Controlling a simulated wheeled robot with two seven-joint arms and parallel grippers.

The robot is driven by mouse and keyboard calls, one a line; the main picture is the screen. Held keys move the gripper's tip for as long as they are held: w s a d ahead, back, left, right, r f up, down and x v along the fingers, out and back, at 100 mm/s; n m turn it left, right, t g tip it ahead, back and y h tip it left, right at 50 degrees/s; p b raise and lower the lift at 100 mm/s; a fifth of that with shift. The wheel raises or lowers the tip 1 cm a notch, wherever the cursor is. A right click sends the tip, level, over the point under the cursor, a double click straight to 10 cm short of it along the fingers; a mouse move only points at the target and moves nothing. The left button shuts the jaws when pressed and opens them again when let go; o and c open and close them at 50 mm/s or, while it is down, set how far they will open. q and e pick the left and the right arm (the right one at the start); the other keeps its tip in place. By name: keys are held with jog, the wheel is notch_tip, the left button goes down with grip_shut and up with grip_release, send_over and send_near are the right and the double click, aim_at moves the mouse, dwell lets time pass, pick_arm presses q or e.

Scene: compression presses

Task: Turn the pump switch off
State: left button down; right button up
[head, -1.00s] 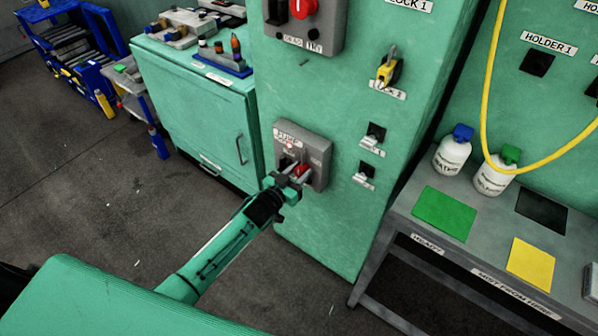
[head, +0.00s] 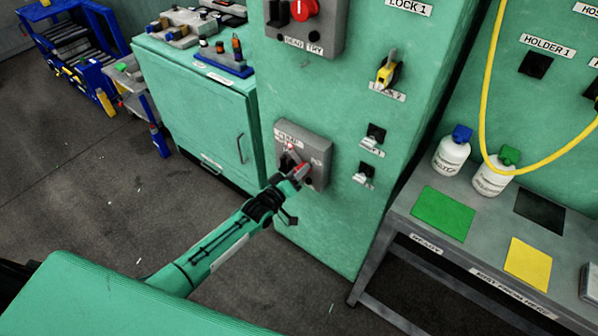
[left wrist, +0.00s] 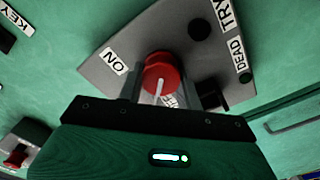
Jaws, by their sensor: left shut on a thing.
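The grey pump switch box (head: 317,151) is on the front of the green cabinet, with a PUMP label along its top. My left gripper (head: 297,176) is at this box, shut on the red pump switch (head: 302,170). In the left wrist view the red round switch (left wrist: 160,73) sits between the two grey fingers. Its white mark runs nearly up and down in that picture, not toward the ON label (left wrist: 113,61). Another label below the switch is mostly hidden by my gripper. My right gripper is not in view.
A larger grey box with a red knob (head: 303,9) is above the pump box. Small key switches (head: 374,134) and a yellow lock (head: 388,68) are to the right. A bench (head: 400,216) with bottles stands at the right.

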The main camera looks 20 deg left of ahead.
pick_arm(q)
jog(key=n+b, duration=0.1)
jog(key=n, duration=0.1)
jog(key=shift+f+n, duration=0.15)
jog(key=shift+n, duration=0.25)
jog(key=n+b, duration=0.1)
jog(key=n, duration=0.1)
jog(key=shift+f+n, duration=0.1)
jog(key=shift+n, duration=0.2)
jog(key=shift+a+n+b, duration=0.1)
jog(key=shift+n+b, duration=0.55)
jog(key=shift+n, duration=1.15)
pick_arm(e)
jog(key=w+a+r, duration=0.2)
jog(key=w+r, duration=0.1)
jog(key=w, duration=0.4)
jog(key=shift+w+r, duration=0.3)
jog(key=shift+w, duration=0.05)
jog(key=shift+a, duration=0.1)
pick_arm(q)
jog(key=c, duration=0.9)
grip_release()
jog(key=shift+c, duration=0.2)
